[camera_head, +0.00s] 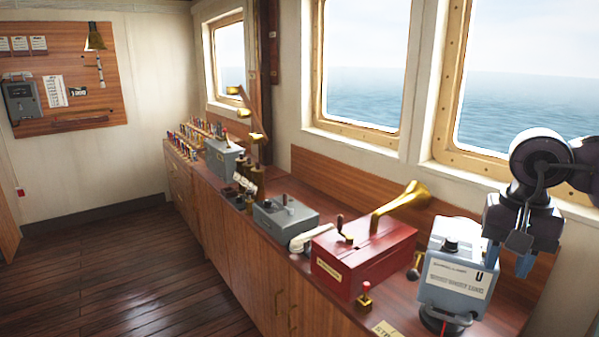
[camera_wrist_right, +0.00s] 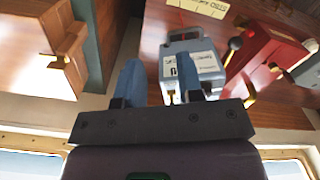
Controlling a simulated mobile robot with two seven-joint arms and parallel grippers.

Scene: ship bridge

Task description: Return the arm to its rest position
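My right gripper (camera_head: 522,262) hangs at the right side of the head view, with dark links and blue fingers pointing down. It is beside and above the grey box with a white label (camera_head: 458,279). In the right wrist view the two blue fingers (camera_wrist_right: 160,75) stand apart with nothing held between them, and the grey box (camera_wrist_right: 192,58) lies beyond them. My left gripper is in neither view.
A red box with a brass horn (camera_head: 362,255) stands left of the grey box on the wooden counter (camera_head: 515,300). A grey device (camera_head: 285,216) and handset (camera_head: 308,238) sit farther along. Windows (camera_head: 520,80) line the right wall. The wooden floor (camera_head: 130,285) at left is clear.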

